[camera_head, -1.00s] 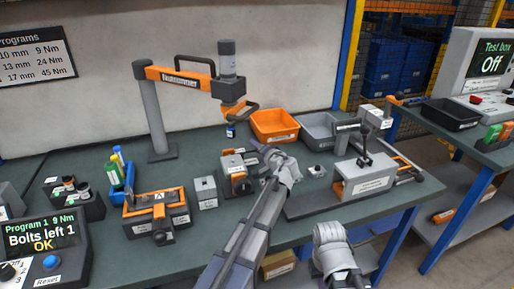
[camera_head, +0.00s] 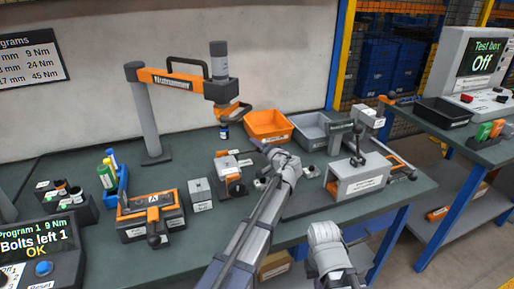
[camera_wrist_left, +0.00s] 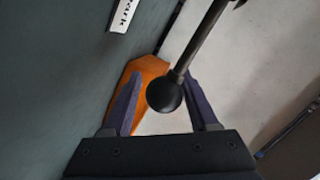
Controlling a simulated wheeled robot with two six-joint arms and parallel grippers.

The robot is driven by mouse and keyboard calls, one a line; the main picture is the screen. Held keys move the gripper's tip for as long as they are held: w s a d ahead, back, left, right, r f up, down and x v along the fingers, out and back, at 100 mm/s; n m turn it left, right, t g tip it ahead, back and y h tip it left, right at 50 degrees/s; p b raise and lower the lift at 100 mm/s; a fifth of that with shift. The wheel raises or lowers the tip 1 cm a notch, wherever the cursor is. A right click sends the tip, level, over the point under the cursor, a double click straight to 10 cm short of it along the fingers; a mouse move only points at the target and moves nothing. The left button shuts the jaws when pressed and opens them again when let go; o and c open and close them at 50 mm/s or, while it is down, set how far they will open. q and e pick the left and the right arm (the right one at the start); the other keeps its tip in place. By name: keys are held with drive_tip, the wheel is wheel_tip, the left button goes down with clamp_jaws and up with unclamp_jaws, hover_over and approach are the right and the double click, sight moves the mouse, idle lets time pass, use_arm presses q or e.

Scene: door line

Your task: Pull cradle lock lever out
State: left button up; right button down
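In the left wrist view a dark rod ends in a black ball knob (camera_wrist_left: 165,94), which looks like a lever. The knob lies between the two parted fingers of my left gripper (camera_wrist_left: 162,90), with a gap on its left side; I cannot tell whether it touches the right finger. In the head view my left gripper (camera_head: 267,150) is over the bench, right of an orange and grey block (camera_head: 228,168) and in front of the orange bin. This knob is not clear in the head view. My right arm shows low in the middle, without its fingertips.
Behind stand the orange bin (camera_head: 269,125) and a grey bin (camera_head: 311,130). The nutrunner (camera_head: 219,90) hangs from its orange arm, left of my gripper. A grey fixture (camera_head: 358,185) with an upright black lever stands to the right. A small grey block (camera_head: 200,194) is at left.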

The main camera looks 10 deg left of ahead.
use_arm(q)
drive_tip(key=shift+o, duration=0.8)
drive_tip(key=shift+a, duration=0.1)
drive_tip(key=shift+s, duration=0.1)
drive_tip(key=p+v, duration=0.1)
drive_tip(key=v, duration=0.6)
drive_tip(key=shift+s+d+r+p, duration=0.1)
drive_tip(key=shift+s+d+p, duration=0.1)
drive_tip(key=shift+d+p, duration=0.15)
